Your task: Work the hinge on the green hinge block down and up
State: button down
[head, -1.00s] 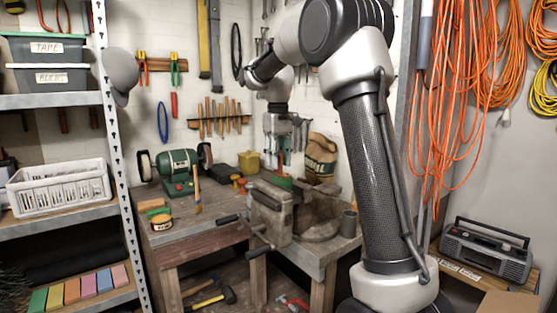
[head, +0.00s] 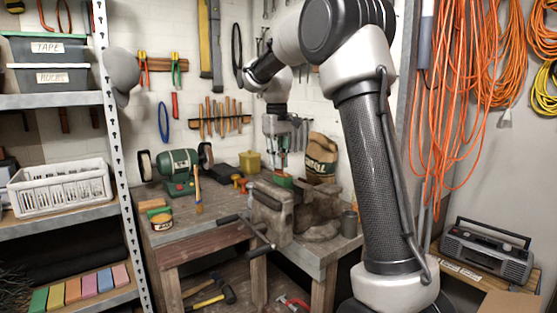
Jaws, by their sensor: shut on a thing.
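The green hinge block (head: 284,181) sits at the top of the grey bench vise (head: 270,207), at its jaws. It is small in the head view, and its lower part is hidden by the vise. My gripper (head: 282,158) points down from above, right over the block. Its fingers are shut on a small reddish upright piece just above the green block, which looks like the hinge's moving part. The exact contact and the hinge angle are too small to make out.
A green bench grinder (head: 179,172) and a yellow box (head: 250,163) stand left of the vise. A brown sack (head: 321,156) is close behind on the right, and a dark metal cup (head: 349,223) stands at the right bench edge. The vise handle (head: 262,249) sticks out in front.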

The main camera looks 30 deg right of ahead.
aim_at(278, 176)
jog(key=shift+a, duration=0.25)
jog(key=h, duration=0.1)
jog(key=a+h, duration=0.1)
jog(key=h, duration=0.1)
jog(key=shift+s+a+f+t, duration=0.15)
jog(key=shift+s+t, duration=0.05)
jog(key=shift+t, duration=0.1)
jog(key=shift+s+a+f+t+h, duration=0.15)
jog(key=shift+a+h, duration=0.1)
jog(key=shift+h, duration=0.35)
jog(key=shift+w+a+f+t+h, duration=0.15)
jog(key=shift+a+h, duration=0.1)
jog(key=shift+h, duration=0.35)
jog(key=h, duration=0.1)
jog(key=a+h, duration=0.1)
jog(key=shift+s+f+h, duration=0.15)
jog(key=shift+f+h, duration=0.15)
jog(key=shift+f, duration=0.05)
jog(key=shift+s+a+f+t+h, duration=0.1)
jog(key=shift+a+f+t+h, duration=0.15)
jog(key=shift+h, duration=0.65)
jog(key=shift+a+f+t+h, duration=0.15)
jog(key=shift+f+t+h, duration=0.2)
jog(key=shift+h, duration=0.55)
jog(key=c, duration=1.5)
grip_release()
jog(key=shift+c, duration=0.2)
